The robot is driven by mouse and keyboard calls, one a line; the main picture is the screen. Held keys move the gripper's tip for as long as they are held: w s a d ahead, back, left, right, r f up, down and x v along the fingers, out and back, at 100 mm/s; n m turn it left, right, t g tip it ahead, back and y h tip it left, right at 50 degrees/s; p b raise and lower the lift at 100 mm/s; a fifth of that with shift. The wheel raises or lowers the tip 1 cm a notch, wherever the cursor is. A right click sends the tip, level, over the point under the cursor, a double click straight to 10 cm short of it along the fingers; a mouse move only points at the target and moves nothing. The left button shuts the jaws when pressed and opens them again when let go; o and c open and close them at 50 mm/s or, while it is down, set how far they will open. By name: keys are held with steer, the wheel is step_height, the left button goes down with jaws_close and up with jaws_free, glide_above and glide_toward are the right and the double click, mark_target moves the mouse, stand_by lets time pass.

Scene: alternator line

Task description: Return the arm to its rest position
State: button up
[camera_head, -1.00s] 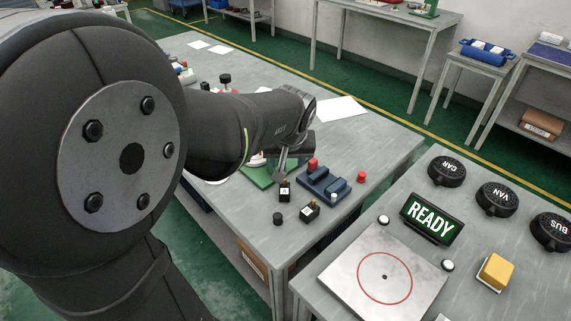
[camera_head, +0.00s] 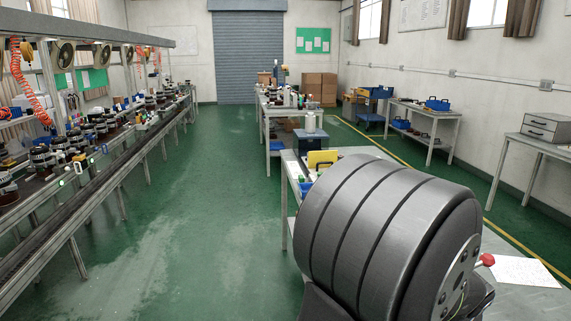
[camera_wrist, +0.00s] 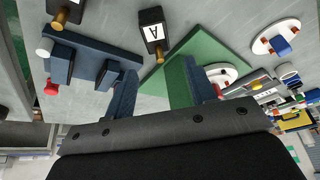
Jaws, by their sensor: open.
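In the head view a large dark rounded link of my own arm fills the lower right. The gripper itself is hidden or outside that view.
In the head view a long alternator line (camera_head: 95,185) runs along the left. A green-floored aisle (camera_head: 200,200) is free in the middle. Worktables stand behind my arm, and a side table (camera_head: 425,112) is at the right wall. A white disc (camera_wrist: 277,37) shows in the wrist view.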

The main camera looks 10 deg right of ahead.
steer(key=x, duration=0.4)
steer(key=shift+a+f, duration=0.1)
steer(key=shift+f, duration=0.05)
step_height(320, 180, up, 2)
steer(key=shift+r, duration=0.75)
steer(key=shift+f, duration=0.1)
